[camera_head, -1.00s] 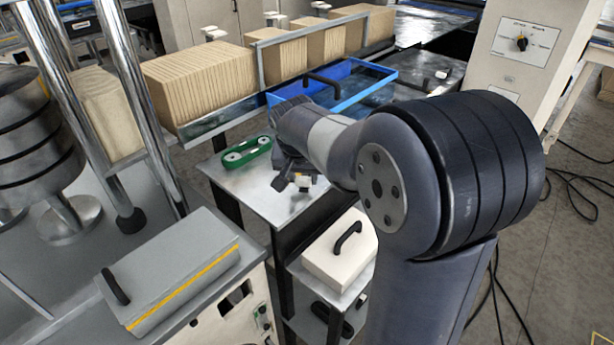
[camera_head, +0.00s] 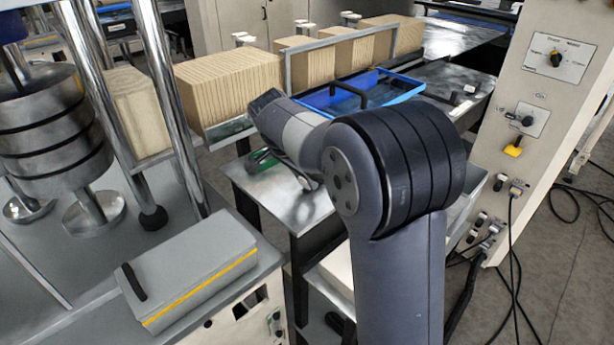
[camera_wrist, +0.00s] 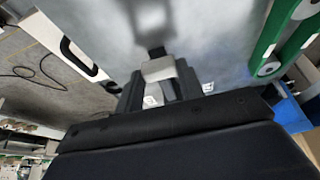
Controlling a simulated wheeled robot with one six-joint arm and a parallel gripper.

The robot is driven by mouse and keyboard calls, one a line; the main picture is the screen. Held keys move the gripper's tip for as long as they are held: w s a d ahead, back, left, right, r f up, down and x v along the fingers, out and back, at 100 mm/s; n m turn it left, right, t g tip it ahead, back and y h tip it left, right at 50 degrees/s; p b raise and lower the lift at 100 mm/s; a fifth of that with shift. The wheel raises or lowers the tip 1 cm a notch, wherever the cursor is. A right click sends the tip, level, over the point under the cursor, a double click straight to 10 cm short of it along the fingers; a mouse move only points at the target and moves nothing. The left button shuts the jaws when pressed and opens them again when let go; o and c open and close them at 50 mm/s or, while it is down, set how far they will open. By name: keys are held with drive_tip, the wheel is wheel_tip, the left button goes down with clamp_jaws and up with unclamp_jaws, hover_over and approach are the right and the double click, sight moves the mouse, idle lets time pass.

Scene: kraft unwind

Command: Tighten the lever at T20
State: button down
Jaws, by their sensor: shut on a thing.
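In the wrist view my gripper (camera_wrist: 161,86) is shut on a small pale grey block with a black tip (camera_wrist: 159,67), above a grey metal surface. I take it for the lever, but no T20 mark is readable. Small white tags show near the fingers, too blurred to read. The arm's end hangs over the metal-topped stand (camera_head: 285,205).
A green pulley piece (camera_head: 262,160) lies on the stand, close beside the gripper. A blue tray (camera_head: 405,97) is behind the arm. A grey lidded box (camera_head: 195,268) is at front left. A control post (camera_head: 545,120) with a yellow handle stands at right, with cables on the floor.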

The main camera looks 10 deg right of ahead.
idle(0.4)
drive_tip(key=c, duration=0.9)
unclamp_jaws()
drive_tip(key=v, duration=1.1)
drive_tip(key=shift+w+b, duration=0.1)
drive_tip(key=shift+b, duration=0.3)
drive_tip(key=shift+f, duration=0.1)
drive_tip(key=x, duration=1.1)
drive_tip(key=shift+p, duration=0.4)
